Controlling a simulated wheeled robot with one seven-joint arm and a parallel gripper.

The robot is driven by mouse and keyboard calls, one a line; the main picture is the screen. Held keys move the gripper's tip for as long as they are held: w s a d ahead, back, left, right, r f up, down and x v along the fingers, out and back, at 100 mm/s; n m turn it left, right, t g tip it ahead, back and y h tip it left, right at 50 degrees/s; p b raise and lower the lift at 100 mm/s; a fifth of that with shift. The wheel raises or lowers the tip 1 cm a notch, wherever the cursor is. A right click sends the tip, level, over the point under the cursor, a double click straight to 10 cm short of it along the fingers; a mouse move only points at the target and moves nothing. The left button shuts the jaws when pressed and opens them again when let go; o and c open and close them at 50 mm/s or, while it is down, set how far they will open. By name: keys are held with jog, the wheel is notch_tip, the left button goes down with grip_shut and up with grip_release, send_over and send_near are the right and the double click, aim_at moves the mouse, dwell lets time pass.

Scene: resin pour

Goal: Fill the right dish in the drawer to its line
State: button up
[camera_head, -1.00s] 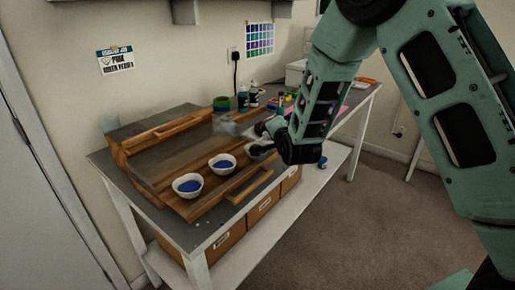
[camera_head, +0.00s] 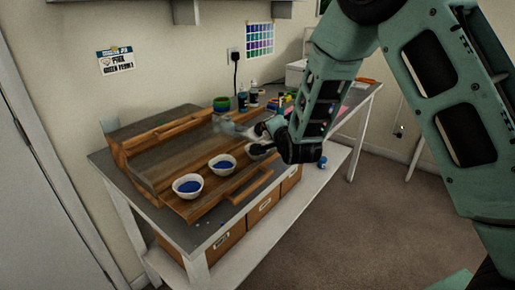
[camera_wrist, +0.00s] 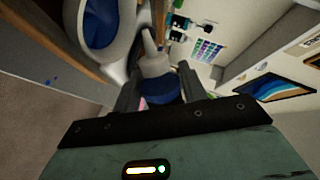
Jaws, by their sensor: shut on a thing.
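The right dish (camera_head: 222,165) is a white bowl with blue liquid in it, in the open wooden drawer (camera_head: 206,205). The left dish (camera_head: 187,187) is a like bowl, also holding blue. My gripper (camera_head: 260,138) is just right of and above the right dish. In the wrist view my gripper (camera_wrist: 158,88) is shut on a pale bottle (camera_wrist: 155,66) with a narrow nozzle and blue at its base end. A white dish with blue inside shows close by at the top left of that view. The fill line is too small to see.
The drawer belongs to a wooden unit (camera_head: 150,138) on a grey table (camera_head: 112,165). A green and blue tub (camera_head: 221,104) and small bottles (camera_head: 243,98) stand at the back, near my arm. Wooden boxes (camera_head: 226,241) sit under the tabletop.

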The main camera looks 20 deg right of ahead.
jog(key=shift+r+p, duration=1.65)
jog(key=shift+r, duration=2)
jog(key=shift+f, duration=0.1)
jog(key=shift+d+f+m+b, duration=0.1)
jog(key=shift+m+b, duration=0.3)
jog(key=shift+b, duration=0.3)
jog(key=m+y+b, duration=0.1)
jog(key=m+b, duration=0.1)
jog(key=b, duration=0.1)
jog(key=shift+y, duration=0.4)
jog(key=shift+m, duration=0.5)
